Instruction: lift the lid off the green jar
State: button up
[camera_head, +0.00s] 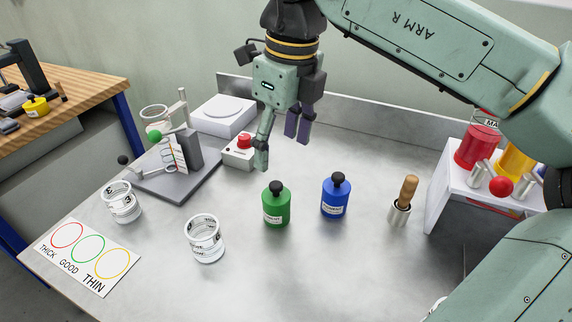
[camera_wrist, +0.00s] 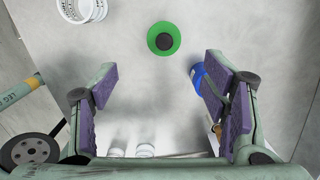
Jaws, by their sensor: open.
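The green jar (camera_head: 276,207) stands upright near the middle of the metal table, with a black knobbed lid (camera_head: 277,188) on it. In the wrist view the green jar (camera_wrist: 164,38) is seen from above, its lid (camera_wrist: 164,42) a dark disc in the centre. My gripper (camera_head: 281,150) is open and empty, above and behind the jar in the head view. In the wrist view my gripper (camera_wrist: 164,105) has its purple-padded fingers wide apart, and the jar lies beyond the fingertips, touching neither.
A blue jar (camera_head: 335,198) stands close to the right of the green one. A wooden-handled tool in a metal cup (camera_head: 401,212) is further right. A red-button box (camera_head: 240,152) and a grey stand (camera_head: 180,170) are behind left.

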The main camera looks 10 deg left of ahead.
send_over(276, 184)
jog(key=f, duration=0.4)
jog(key=shift+s+d+f+p, duration=0.25)
jog(key=shift+s+d+p, duration=0.05)
jog(key=shift+d+p, duration=0.1)
jog(key=shift+w+a+f+p, duration=0.15)
jog(key=shift+f+p, duration=0.15)
jog(key=shift+f, duration=0.7)
jog(key=shift+w+a+f+p, duration=0.1)
jog(key=shift+f+p, duration=0.25)
jog(key=shift+f, duration=0.65)
jog(key=shift+w+a+f+p, duration=0.15)
jog(key=shift+f+p, duration=0.15)
jog(key=shift+f, duration=0.7)
jog(key=shift+s, duration=0.1)
jog(key=shift+c, duration=0.5)
jog(key=c, duration=0.8)
jog(key=shift+r, duration=0.15)
